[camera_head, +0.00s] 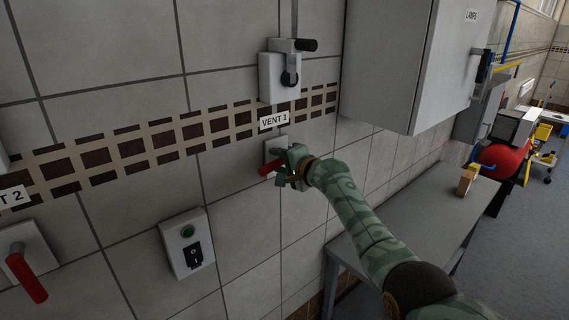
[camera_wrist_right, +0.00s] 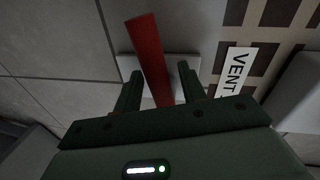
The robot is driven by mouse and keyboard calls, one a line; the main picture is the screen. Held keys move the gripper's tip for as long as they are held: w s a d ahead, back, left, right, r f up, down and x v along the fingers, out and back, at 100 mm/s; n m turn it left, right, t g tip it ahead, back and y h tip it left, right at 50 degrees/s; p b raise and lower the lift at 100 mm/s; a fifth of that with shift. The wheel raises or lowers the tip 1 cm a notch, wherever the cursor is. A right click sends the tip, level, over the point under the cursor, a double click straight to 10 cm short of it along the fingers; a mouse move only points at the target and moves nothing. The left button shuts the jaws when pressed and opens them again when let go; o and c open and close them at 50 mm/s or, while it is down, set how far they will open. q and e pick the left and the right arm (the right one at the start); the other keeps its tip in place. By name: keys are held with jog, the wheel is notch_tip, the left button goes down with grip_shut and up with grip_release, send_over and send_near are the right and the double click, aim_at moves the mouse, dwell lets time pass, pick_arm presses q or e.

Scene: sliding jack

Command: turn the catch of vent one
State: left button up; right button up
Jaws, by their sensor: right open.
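The red catch lever (camera_head: 267,169) of vent one sits on a small pale plate (camera_head: 272,146) on the tiled wall, just below the VENT 1 label (camera_head: 274,121). My right gripper (camera_head: 284,164) is at this lever and hides part of it and its plate. In the right wrist view the red lever (camera_wrist_right: 147,50) passes between the two fingers of my open right gripper (camera_wrist_right: 158,76), with a gap on either side. The lever's tip reaches beyond the fingers, and its lower end is hidden by the gripper body. My left gripper is out of view.
A crank box (camera_head: 278,80) with a black knob is above the label. A grey cabinet (camera_head: 390,60) juts out at upper right. A switch box (camera_head: 187,243) and another red lever (camera_head: 27,279) are to the left. A grey table (camera_head: 420,215) stands beneath my right arm.

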jog(key=shift+s+d+r+p, duration=0.15)
jog(key=shift+s+d+p, duration=0.2)
jog(key=shift+p, duration=0.1)
jog(key=p+v, duration=0.2)
jog(key=v, duration=1.3)
jog(key=shift+s, duration=0.15)
